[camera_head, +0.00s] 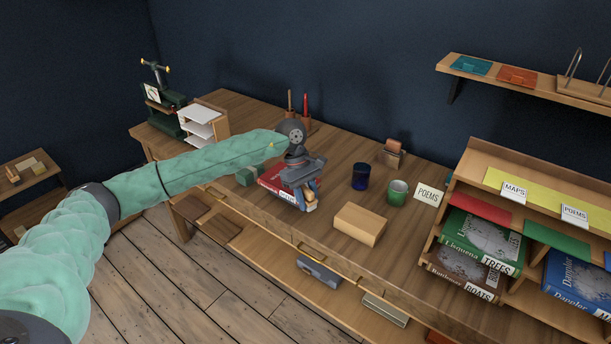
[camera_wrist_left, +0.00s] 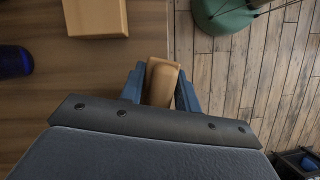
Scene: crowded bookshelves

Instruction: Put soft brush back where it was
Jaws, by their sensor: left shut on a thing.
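My left gripper (camera_head: 308,190) is over the front edge of the wooden workbench (camera_head: 334,172), and its blue fingers also show in the left wrist view (camera_wrist_left: 160,92). It is shut on a tan wooden piece, apparently the soft brush (camera_wrist_left: 162,78), with only its smooth wooden end visible between the fingers. In the head view a small pale part of the brush (camera_head: 312,206) shows below the fingers; its bristles cannot be made out. A red book (camera_head: 272,181) lies on the bench just left of and partly behind the gripper. My right gripper is out of view.
A wooden block (camera_head: 360,225), dark blue cup (camera_head: 360,177) and green mug (camera_head: 397,192) stand right of the gripper. Upright tools in a holder (camera_head: 305,112) are at the back. A book rack (camera_head: 480,240) fills the right end. A shelf runs below the bench.

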